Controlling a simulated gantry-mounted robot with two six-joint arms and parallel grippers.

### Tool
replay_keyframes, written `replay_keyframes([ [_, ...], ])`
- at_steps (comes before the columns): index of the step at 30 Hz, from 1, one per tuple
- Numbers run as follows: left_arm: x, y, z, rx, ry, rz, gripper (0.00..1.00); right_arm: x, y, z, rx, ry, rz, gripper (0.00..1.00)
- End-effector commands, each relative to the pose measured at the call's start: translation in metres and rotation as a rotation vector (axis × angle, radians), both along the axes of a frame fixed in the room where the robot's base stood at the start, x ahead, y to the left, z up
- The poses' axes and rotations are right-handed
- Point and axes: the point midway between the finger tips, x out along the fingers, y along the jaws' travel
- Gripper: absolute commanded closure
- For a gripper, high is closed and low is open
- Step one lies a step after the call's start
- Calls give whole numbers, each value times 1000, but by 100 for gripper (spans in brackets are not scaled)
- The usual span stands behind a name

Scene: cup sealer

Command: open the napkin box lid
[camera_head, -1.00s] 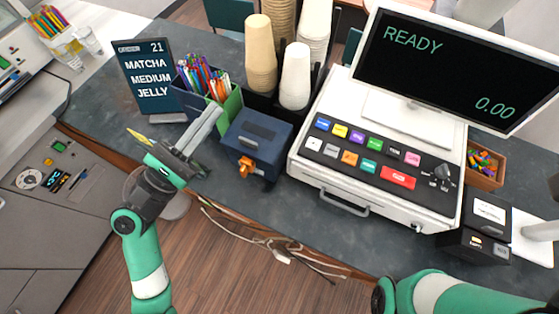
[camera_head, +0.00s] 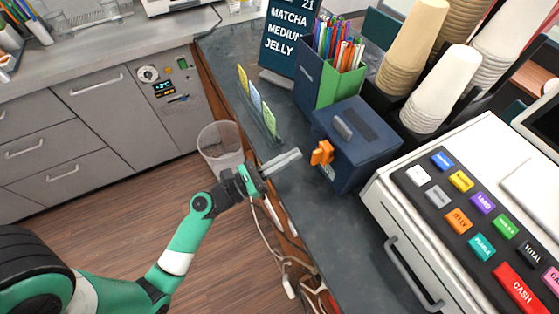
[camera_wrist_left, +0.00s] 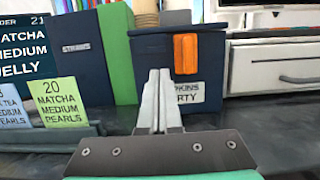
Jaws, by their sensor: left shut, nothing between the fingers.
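My right gripper is not in view.
The white cash register (camera_head: 440,220) stands close on the right. Small order cards (camera_head: 255,100) stand at the left counter edge. A bin (camera_head: 220,147) and cables are below.

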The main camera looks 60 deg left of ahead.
Motion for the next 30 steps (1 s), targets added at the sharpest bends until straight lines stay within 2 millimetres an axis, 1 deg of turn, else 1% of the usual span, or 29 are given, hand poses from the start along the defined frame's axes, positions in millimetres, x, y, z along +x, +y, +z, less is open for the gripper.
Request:
replay_keyframes([
  [1,11,-2,4,1,-2,-4,100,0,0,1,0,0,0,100],
  [3,23,-3,7,1,-1,-4,100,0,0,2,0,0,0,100],
  [6,37,-4,10,1,-1,-2,100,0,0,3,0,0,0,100],
  [10,46,-5,12,1,0,-1,100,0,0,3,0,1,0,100],
  [23,48,-5,13,1,4,1,100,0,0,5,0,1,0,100],
  [26,47,-4,17,2,18,3,100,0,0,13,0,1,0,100],
  [30,44,-1,25,7,63,9,100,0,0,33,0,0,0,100],
])
